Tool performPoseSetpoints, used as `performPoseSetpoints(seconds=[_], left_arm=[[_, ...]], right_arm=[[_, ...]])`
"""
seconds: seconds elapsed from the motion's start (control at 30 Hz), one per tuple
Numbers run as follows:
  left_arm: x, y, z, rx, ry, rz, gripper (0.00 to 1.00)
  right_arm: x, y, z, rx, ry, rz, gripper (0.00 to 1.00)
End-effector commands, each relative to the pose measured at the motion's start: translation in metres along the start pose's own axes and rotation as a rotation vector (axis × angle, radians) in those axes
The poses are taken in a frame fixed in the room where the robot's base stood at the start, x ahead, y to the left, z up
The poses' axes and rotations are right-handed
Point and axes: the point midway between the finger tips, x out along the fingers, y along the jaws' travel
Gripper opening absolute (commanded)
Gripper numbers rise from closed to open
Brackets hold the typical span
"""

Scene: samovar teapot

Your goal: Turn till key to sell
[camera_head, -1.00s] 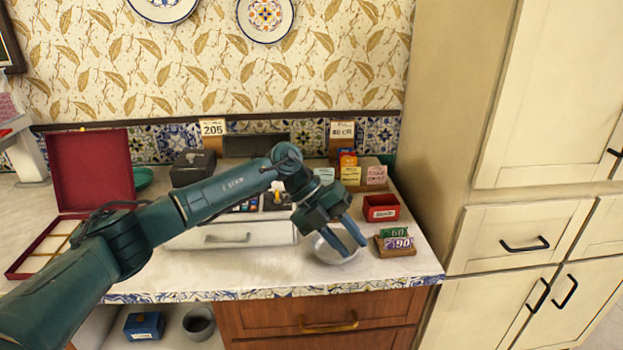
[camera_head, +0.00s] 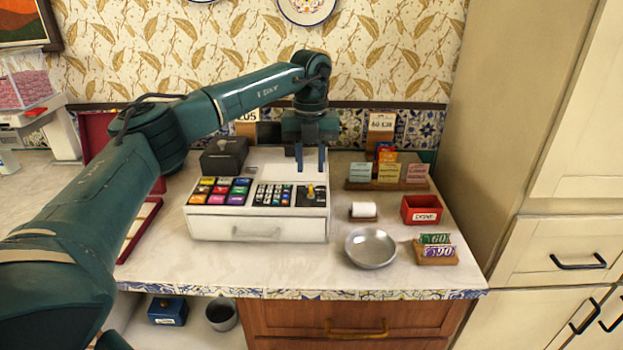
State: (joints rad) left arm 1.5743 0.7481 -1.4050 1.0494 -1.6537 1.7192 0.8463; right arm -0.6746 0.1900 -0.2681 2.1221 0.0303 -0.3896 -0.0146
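The till (camera_head: 258,222) is a white cash register on the counter, with coloured keys on the left, dark number keys in the middle and a dark panel at the right. A small yellow key (camera_head: 311,191) stands upright in that right panel. My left gripper (camera_head: 310,165) points down above the back right part of the till, just behind the key. Its two fingers are apart, with nothing seen between them. The fingertips look clear of the key, though the exact gap is hard to tell. My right gripper is not in view.
A metal dish (camera_head: 370,248), a paper roll (camera_head: 363,210), a red box (camera_head: 421,210) and a card rack (camera_head: 388,178) stand right of the till. A black box (camera_head: 224,155) is behind its left side. The front counter strip is clear.

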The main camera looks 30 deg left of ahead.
Motion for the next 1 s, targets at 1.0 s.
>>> performPoseSetpoints(seconds=[1.0], left_arm=[[0.051, 0.000, 0.000, 0.001, -0.001, -0.002, 0.03]], right_arm=[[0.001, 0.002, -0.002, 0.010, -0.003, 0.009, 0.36]])
